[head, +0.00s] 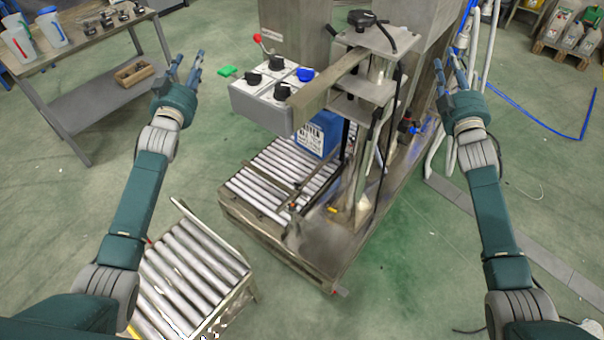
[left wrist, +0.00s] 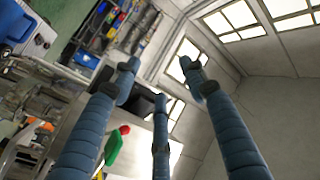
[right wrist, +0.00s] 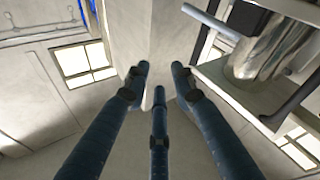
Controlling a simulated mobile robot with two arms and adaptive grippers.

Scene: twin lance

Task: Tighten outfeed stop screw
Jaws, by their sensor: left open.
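The machine's roller conveyor (head: 262,190) lies low in the middle of the head view, with a blue container (head: 318,135) standing on it. A small dark fitting with an orange spot (head: 293,206) sits at the conveyor's near edge; I cannot tell whether it is the outfeed stop screw. My left gripper (head: 190,64) is raised left of the grey control box, open and empty. Its spread fingers show in the left wrist view (left wrist: 160,75). My right gripper (head: 449,66) is raised right of the machine column, its fingers apart and empty in the right wrist view (right wrist: 158,80).
A control box (head: 262,105) with black knobs and a red-tipped lever juts out between my arms. A separate roller section (head: 190,270) stands at the near left. A workbench (head: 85,45) with jugs and metal parts is at the far left. Blue hose lies on the right floor.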

